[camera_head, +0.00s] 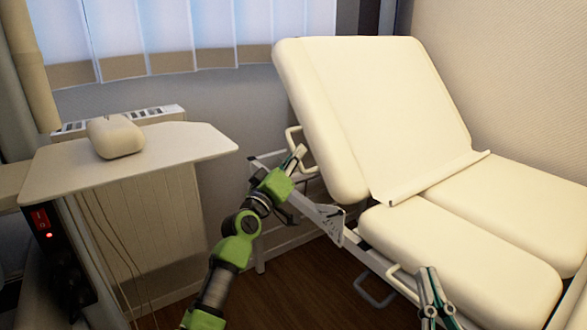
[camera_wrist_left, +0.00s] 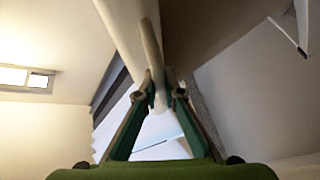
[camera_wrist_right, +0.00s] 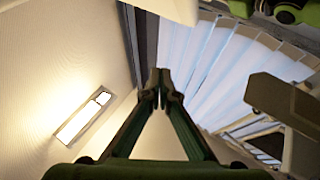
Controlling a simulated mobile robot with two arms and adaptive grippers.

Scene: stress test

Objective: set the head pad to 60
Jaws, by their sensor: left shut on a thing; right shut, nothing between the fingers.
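The cream head pad (camera_head: 385,105) of the treatment couch is tilted up steeply toward the window. A cream loop handle (camera_head: 291,137) sticks out from its left side. My left gripper (camera_head: 298,156) is at this handle, its fingers shut on the bar. In the left wrist view the handle bar (camera_wrist_left: 154,55) runs down between the fingertips (camera_wrist_left: 160,97), beside the pad's edge. My right gripper (camera_head: 428,275) is shut and empty, in front of the couch's lower left section. It also shows shut in the right wrist view (camera_wrist_right: 159,85). I see no readable angle mark.
A side table (camera_head: 185,150) with a cream cushion-like object (camera_head: 115,136) stands at the left. A red switch (camera_head: 41,219) is below it. The couch's metal frame (camera_head: 320,212) and a lower rail (camera_head: 375,290) lie near my arms. Some dark floor is bare.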

